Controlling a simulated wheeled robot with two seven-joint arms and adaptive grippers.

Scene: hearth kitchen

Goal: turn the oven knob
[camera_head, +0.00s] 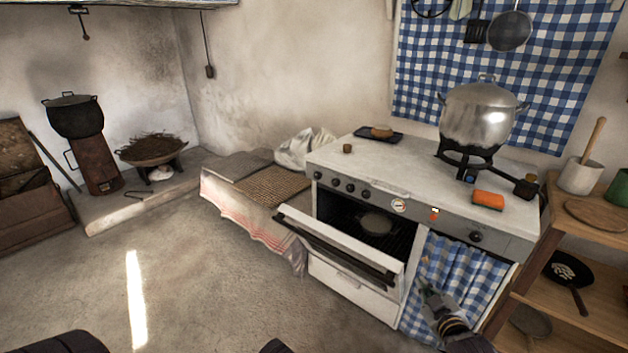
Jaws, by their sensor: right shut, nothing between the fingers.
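The white stove (345,165) stands at centre right. Several dark oven knobs (350,188) sit in a row at the left of its front panel, and a single dark knob (475,236) sits at the panel's right. Which one is the oven knob I cannot tell. The oven door (340,242) hangs partly open, with a round pan (377,223) inside. My right gripper (426,284) is shut and empty, low in front of the blue checked curtain, below the panel and apart from the knobs. My left gripper is not in view.
A round dial (398,205) is on the panel. A wooden shelf (585,227) stands close on the right. The floor (190,270) at left is clear.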

